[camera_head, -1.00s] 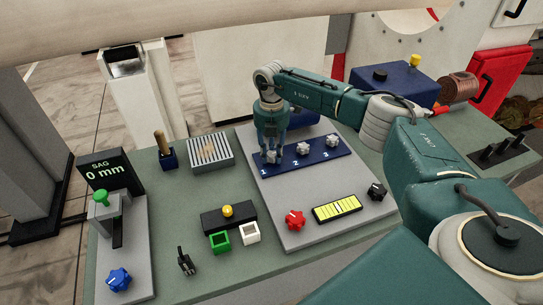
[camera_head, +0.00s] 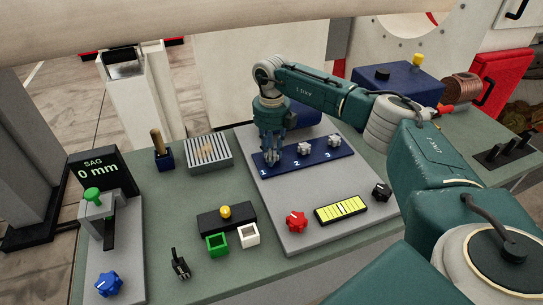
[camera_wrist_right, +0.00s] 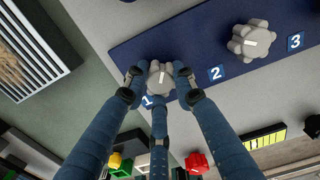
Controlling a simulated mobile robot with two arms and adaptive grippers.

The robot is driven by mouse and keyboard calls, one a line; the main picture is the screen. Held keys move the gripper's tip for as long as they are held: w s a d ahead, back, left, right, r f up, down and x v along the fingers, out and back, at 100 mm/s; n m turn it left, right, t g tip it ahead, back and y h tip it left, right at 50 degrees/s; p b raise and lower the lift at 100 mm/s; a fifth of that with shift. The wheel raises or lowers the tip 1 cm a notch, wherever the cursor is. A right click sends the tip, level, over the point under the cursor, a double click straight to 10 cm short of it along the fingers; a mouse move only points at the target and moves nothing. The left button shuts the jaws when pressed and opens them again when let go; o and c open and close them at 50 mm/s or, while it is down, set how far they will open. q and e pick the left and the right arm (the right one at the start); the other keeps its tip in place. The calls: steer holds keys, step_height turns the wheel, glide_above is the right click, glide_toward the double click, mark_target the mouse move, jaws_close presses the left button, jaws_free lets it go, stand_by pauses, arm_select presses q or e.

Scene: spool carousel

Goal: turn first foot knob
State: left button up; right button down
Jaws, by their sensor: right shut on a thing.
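The first foot knob (camera_wrist_right: 159,76) is a pale grey lobed knob with a white pointer line, beside the label 1 on a dark blue strip (camera_wrist_right: 122,56). My right gripper (camera_head: 272,155) reaches down onto it from above. In the right wrist view its fingers (camera_wrist_right: 160,85) close around the knob on several sides. In the head view the fingers mostly hide this knob. Knobs 2 (camera_head: 305,148) and 3 (camera_head: 333,142) stand free to its right on the same strip. My left gripper is not in view.
The grey panel (camera_head: 275,200) also bears a red knob (camera_head: 296,222), a yellow-green level (camera_head: 341,210) and a black knob (camera_head: 381,191). A slotted grey block (camera_head: 209,156) lies left of the panel. A display (camera_head: 100,172) reads SAG 0 mm.

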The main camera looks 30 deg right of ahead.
steer(key=n+b, duration=0.1)
steer(key=n, duration=0.3)
steer(key=shift+n, duration=0.3)
steer(key=n+b, duration=0.1)
steer(key=n, duration=0.4)
steer(key=shift+b, duration=0.35)
steer(key=n, duration=0.5)
steer(key=shift+d+r+n+b, duration=0.1)
steer(key=shift+n+b, duration=0.3)
steer(key=n, duration=0.4)
steer(key=shift+w, duration=0.1)
steer(key=shift+r+n, duration=0.1)
steer(key=shift+n, duration=0.2)
steer(key=c, duration=1.4)
jaws_free()
